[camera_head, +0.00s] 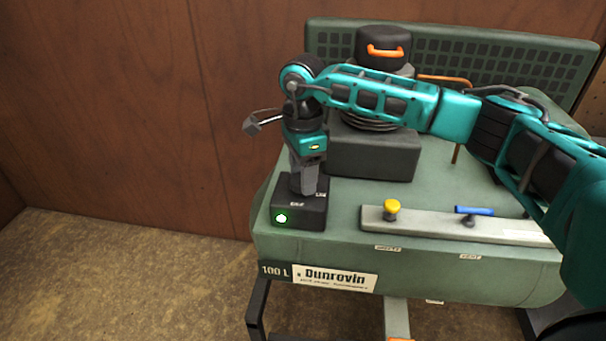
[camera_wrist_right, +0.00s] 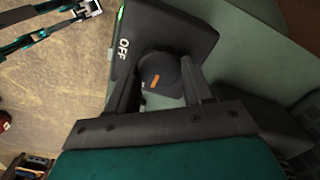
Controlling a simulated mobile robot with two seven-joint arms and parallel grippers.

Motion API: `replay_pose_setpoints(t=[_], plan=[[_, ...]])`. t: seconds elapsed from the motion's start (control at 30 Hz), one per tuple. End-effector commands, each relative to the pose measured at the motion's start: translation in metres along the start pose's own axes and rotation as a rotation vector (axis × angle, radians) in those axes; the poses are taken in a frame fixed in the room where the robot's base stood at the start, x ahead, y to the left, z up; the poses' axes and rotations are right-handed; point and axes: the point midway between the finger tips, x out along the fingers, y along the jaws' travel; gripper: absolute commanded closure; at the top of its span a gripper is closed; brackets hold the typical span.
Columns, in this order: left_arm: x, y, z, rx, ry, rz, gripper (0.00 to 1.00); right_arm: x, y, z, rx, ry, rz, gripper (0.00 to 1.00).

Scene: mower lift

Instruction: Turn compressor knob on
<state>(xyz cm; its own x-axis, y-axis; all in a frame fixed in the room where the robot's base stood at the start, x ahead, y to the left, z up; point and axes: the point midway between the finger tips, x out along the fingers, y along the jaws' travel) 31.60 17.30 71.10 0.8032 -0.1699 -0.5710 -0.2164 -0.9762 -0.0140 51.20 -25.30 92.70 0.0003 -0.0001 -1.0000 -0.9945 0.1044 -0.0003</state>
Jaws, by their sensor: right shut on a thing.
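The compressor (camera_head: 380,270) is a green tank, and its black switch box (camera_head: 313,214) sits at its left end with a lit green light (camera_head: 281,218). My right gripper (camera_head: 304,188) points down onto the box. In the right wrist view its fingers stand either side of the round black knob (camera_wrist_right: 158,72), shut on it. The knob's orange mark (camera_wrist_right: 153,81) shows between the fingers. The word OFF (camera_wrist_right: 125,48) is readable on the box; a second small label in the head view is too small to read.
A pale bar with a yellow knob (camera_head: 391,208) and a blue lever (camera_head: 474,210) lies right of the box. The dark motor block (camera_head: 372,157) stands behind it. A wooden wall (camera_head: 110,100) is behind; the floor at left is clear.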

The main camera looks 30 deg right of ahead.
Motion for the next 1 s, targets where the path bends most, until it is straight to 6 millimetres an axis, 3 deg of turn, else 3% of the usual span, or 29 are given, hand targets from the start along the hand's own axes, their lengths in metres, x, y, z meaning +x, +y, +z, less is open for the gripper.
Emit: replay_pose_setpoints(t=[0.67,0.7,0.93,1.0], plan=[[0.0006,0.0018,-0.0023,-0.001,0.006,0.004,0.57,0.0003,0.0001,0.0003,-0.066,0.000,0.001,0.80],[0.0006,0.0016,-0.0024,-0.001,0.006,0.004,0.57,0.0003,0.0001,0.0003,-0.066,0.000,0.001,0.47],[0.0007,0.0003,-0.0026,-0.001,0.007,0.001,0.57,0.0002,0.0000,0.0003,-0.064,0.000,0.001,0.25],[0.0008,0.0001,-0.0026,-0.001,0.007,0.001,0.57,0.0002,0.0000,0.0002,-0.064,0.000,0.001,0.24]])
